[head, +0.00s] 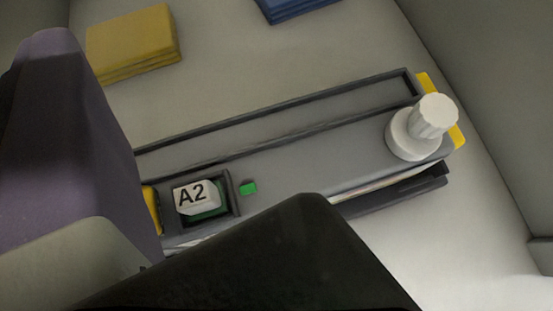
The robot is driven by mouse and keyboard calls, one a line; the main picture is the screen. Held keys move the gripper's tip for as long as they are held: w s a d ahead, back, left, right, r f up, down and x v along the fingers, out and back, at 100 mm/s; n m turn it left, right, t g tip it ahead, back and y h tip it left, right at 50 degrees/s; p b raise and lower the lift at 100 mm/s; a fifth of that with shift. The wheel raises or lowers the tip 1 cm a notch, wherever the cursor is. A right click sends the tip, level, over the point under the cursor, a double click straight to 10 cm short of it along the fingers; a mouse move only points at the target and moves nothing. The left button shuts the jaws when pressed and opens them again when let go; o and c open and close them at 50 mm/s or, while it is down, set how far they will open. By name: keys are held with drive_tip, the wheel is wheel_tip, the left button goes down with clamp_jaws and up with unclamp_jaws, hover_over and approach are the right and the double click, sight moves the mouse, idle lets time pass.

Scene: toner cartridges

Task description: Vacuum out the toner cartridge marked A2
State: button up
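The toner cartridge marked A2 (300,155) is a long grey body lying at a slant across the middle of the head view. A white A2 label (192,197) sits in a dark-framed recess near its left end, with a small green patch (248,188) beside it. A white ribbed knob (433,116) stands at its right end, next to a yellow end piece (424,82). A black wedge (262,262) at the bottom and a purple-grey shape (60,140) at the left cover the cartridge's near left part. I cannot tell which of these belongs to my gripper, and no fingertips show clearly.
A folded yellow cloth (133,42) lies at the upper left, and a dark blue one (297,8) is cut off at the top edge. The pale surface between them and the cartridge is clear. A grey wall (490,80) rises along the right side.

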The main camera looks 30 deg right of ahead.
drive_tip(key=shift+r+p, duration=1.45)
drive_tip(key=shift+r, duration=1.1)
drive_tip(key=s+a+f+m+h, duration=0.2)
drive_tip(key=s+f+m+h, duration=0.1)
drive_tip(key=s+f, duration=0.4)
drive_tip(key=shift+s+a+g+h, duration=0.3)
drive_tip(key=shift+s+h, duration=0.2)
drive_tip(key=shift+s, duration=0.65)
drive_tip(key=shift+f, duration=0.1)
